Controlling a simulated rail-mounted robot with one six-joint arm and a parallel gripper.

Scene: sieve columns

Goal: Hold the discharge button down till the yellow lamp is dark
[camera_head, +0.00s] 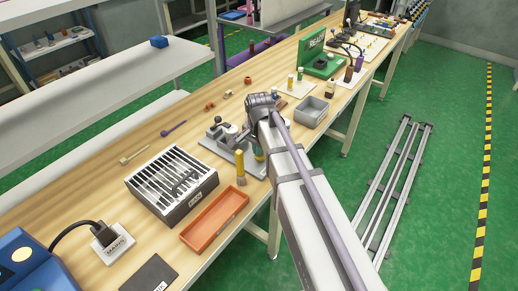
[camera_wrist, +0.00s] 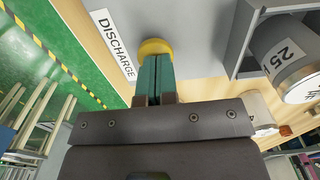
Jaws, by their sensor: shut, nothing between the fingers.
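My gripper (camera_wrist: 155,80) is shut and empty, its two teal fingers side by side. Their tips meet the edge of a round yellow button (camera_wrist: 155,46) in the wrist view, beside a white label reading DISCHARGE (camera_wrist: 117,43). The tips appear to be at the button; I cannot tell how far it is pressed. In the head view my gripper (camera_head: 258,152) points down at the front edge of a grey apparatus (camera_head: 220,145), and my arm hides part of it. I cannot make out a yellow lamp for certain, nor whether one is lit.
In the head view, a yellow-topped cylinder (camera_head: 240,168), a slatted box (camera_head: 172,185), an orange tray (camera_head: 214,220) and a grey bin (camera_head: 311,112) stand nearby.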

